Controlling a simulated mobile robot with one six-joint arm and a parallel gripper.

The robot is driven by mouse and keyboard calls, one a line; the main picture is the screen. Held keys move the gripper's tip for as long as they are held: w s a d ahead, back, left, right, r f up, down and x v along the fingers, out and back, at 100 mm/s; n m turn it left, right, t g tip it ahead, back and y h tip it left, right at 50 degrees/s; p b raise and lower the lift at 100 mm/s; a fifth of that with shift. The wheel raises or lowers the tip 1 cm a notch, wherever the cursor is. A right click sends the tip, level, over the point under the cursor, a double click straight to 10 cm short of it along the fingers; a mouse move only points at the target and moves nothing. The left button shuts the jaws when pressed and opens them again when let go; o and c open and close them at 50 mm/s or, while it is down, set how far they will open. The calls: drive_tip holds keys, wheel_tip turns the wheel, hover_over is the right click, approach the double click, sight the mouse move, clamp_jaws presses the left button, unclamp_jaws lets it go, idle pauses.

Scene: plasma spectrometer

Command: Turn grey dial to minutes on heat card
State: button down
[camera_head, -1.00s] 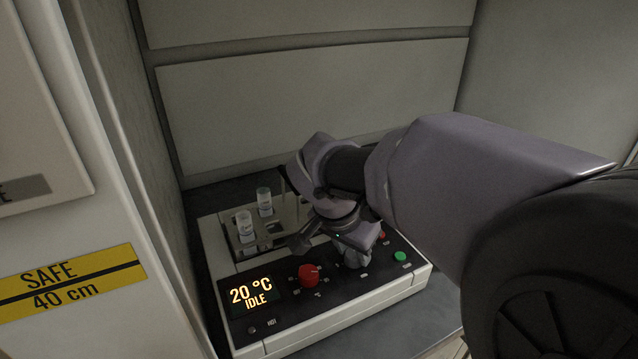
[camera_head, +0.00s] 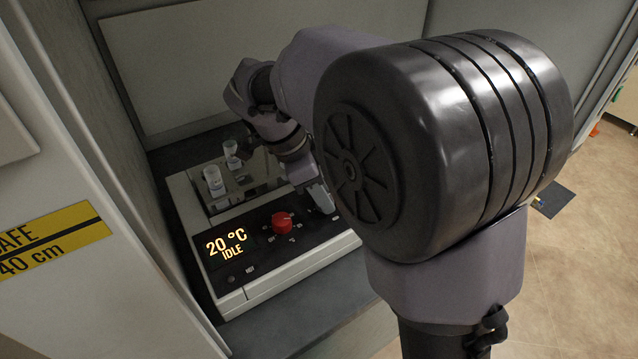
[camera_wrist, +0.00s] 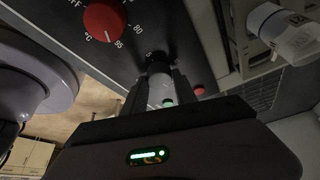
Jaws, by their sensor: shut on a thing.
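The grey dial (camera_wrist: 160,84) sits on the black front panel in the wrist view. My gripper (camera_wrist: 158,92) is shut on it, with one finger on each side. Its scale marks and pointer are too dark and covered to read. In the head view my gripper (camera_head: 322,198) is over the right part of the panel, and it and my arm mostly hide the dial. I see no heat card in these views.
A red dial (camera_head: 283,221), also in the wrist view (camera_wrist: 104,22), is left of the grey one. A green button (camera_wrist: 167,103) and a red button (camera_wrist: 199,91) are close to my fingers. Vials (camera_head: 214,181) stand in the rack behind. Cabinet walls enclose the unit.

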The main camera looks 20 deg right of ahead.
drive_tip(key=shift+m, duration=0.5)
drive_tip(key=c, duration=1)
unclamp_jaws()
drive_tip(key=p+v, duration=0.3)
drive_tip(key=v, duration=0.2)
drive_tip(key=p+v, duration=0.3)
drive_tip(key=v, duration=0.3)
drive_tip(key=p+v, duration=0.3)
drive_tip(key=v, duration=0.3)
drive_tip(key=shift+w+r, duration=0.2)
drive_tip(key=shift+w, duration=0.1)
drive_tip(key=shift+g, duration=0.3)
